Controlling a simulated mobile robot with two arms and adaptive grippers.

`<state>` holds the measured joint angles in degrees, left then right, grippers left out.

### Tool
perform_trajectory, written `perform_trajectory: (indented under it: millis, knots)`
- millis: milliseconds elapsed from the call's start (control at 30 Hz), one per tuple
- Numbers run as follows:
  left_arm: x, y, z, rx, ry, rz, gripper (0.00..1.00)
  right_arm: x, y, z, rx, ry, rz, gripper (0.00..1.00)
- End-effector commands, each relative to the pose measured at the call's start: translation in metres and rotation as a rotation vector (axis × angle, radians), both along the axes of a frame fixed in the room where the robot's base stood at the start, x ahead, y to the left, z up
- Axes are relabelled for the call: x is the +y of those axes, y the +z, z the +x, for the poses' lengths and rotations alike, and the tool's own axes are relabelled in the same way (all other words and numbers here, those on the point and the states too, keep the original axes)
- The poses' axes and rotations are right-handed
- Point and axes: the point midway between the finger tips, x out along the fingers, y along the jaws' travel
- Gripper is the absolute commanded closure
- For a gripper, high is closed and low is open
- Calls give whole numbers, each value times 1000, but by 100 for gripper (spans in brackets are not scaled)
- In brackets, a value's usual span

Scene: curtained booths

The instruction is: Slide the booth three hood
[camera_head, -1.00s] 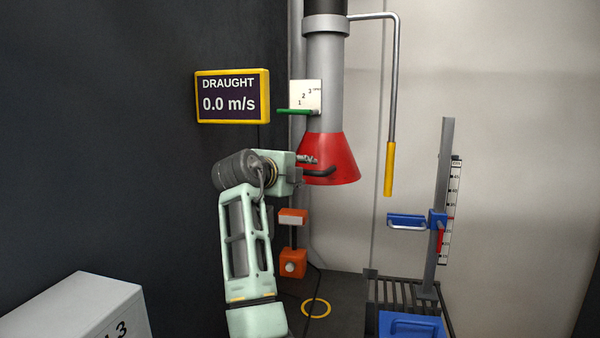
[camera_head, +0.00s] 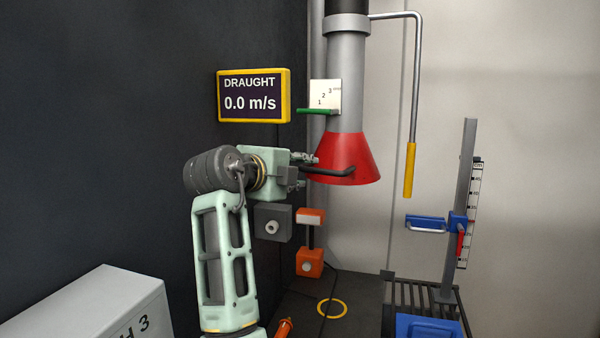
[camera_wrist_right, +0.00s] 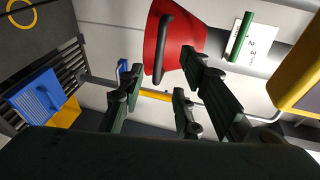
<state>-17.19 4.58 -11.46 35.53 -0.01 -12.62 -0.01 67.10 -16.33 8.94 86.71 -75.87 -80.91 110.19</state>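The red conical hood (camera_head: 340,160) hangs on a grey vertical pipe (camera_head: 346,80). One finger is largely hidden in the head view. My left gripper is out of view.
The draught display (camera_head: 254,95) reads 0.0 m/s. A green pointer (camera_head: 316,111) sits at a 1-2-3 scale plate (camera_head: 326,93). A yellow-gripped rod (camera_head: 409,170) hangs at right. A blue bracket (camera_head: 427,223) is on a ruled post. A yellow ring (camera_head: 332,309) marks the bench.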

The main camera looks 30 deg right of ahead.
Motion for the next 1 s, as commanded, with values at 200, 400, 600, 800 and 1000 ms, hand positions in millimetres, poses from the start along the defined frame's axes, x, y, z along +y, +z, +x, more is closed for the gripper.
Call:
perform_trajectory:
  millis: [200,400,600,800,1000]
  knots:
    - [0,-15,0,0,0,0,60,-5,-9,2,222,48,-161,69]
    - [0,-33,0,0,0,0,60,-13,-16,5,617,111,-440,69]
    - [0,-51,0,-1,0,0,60,-20,-22,8,1033,148,-716,69]
    - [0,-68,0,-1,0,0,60,-26,-28,10,1463,157,-975,69]
    - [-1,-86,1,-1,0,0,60,-31,-34,13,1910,138,-1206,69]
